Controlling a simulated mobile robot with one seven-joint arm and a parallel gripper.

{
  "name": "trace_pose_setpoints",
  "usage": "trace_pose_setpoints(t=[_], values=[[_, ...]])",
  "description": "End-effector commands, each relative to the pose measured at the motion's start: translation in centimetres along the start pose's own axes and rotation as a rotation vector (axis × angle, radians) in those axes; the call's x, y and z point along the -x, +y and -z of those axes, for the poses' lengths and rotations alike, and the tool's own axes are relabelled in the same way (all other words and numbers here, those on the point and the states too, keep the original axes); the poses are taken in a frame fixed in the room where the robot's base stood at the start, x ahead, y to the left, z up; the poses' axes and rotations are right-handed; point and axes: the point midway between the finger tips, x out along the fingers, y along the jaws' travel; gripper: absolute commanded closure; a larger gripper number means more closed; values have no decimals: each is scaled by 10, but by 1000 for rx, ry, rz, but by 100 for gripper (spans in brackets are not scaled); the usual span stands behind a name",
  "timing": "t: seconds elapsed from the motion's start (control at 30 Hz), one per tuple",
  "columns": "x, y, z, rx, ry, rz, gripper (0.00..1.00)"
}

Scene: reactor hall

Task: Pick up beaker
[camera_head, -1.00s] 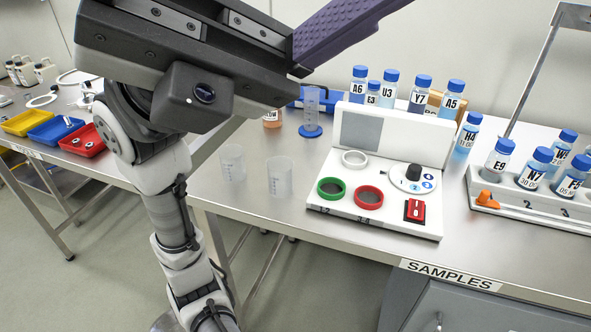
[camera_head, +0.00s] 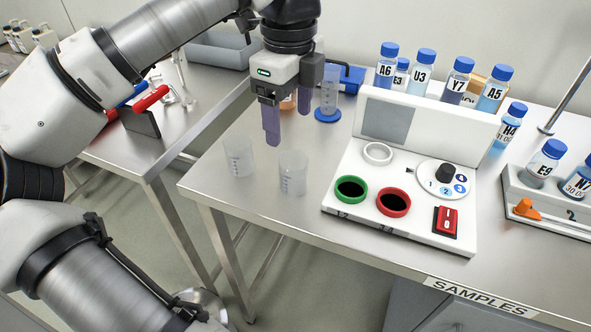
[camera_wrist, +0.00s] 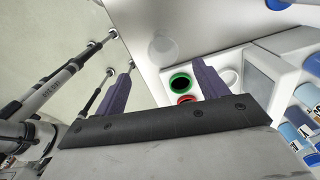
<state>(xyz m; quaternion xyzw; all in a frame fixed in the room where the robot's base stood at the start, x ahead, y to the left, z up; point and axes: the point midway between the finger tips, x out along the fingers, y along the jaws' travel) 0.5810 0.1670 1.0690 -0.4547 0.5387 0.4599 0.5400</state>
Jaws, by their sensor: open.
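Two clear plastic beakers stand upright at the left front of the steel bench, a left beaker (camera_head: 239,157) and a right beaker (camera_head: 292,173). My gripper (camera_head: 288,128) points down over the bench, above and slightly behind the beakers, its purple fingers apart and nothing between them. In the wrist view the open fingers (camera_wrist: 162,80) frame a faint round beaker outline (camera_wrist: 163,46). I cannot tell which of the two beakers that is. Neither beaker is visibly touched.
A white device with green (camera_head: 351,189) and red (camera_head: 393,202) rings stands right of the beakers. A blue-based cylinder (camera_head: 328,100) is behind my gripper. Blue-capped bottles (camera_head: 420,72) line the back. The bench's front edge (camera_head: 300,232) is close to the beakers.

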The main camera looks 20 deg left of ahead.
Motion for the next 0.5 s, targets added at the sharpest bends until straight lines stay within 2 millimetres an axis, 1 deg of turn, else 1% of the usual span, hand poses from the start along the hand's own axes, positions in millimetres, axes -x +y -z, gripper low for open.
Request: trace_pose_setpoints(t=[0.03, 0.1, 0.23, 0.33, 0.5], values=[[-11, 0, 1, -5, 5, -1, 28], [-25, 0, 1, -6, 6, 0, 28], [-49, 0, 2, -8, 7, 2, 28], [-62, -1, 2, -8, 6, 2, 28], [-72, -1, 3, -9, 7, 4, 28]])
